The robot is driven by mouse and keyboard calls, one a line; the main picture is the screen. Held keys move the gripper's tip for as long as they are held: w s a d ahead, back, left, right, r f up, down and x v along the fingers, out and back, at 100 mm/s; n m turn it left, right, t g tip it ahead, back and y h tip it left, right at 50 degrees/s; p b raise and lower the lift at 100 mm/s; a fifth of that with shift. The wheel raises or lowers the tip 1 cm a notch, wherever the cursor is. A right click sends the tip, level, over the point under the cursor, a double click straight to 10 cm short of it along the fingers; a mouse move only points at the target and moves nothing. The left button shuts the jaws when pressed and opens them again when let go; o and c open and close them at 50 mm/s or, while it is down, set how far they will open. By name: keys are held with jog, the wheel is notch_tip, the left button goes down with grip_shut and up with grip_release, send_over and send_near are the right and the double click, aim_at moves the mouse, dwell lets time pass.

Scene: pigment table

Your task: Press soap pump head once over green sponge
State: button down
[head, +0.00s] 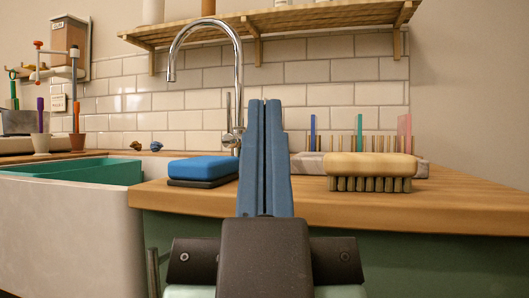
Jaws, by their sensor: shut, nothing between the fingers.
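My gripper (264,102) points up and away in the middle of the head view, its long blue fingers together and nothing between them. It hides part of the counter and the wall behind it. I cannot make out a soap pump. I see no green sponge; a blue sponge (204,166) lies on a dark pad (202,182) on the counter, left of my gripper and apart from it.
A chrome tap (238,75) stands behind my gripper. A wooden brush (371,166) sits on the right of the wooden counter (450,206), before a pegged rack (310,163). A teal basin (110,172) sits in the white sink (70,225) at left. A shelf (285,22) hangs above.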

jog(key=shift+r, duration=0.1)
notch_tip(320, 180, up, 18)
jog(key=p, duration=1.8)
jog(key=shift+r, duration=0.15)
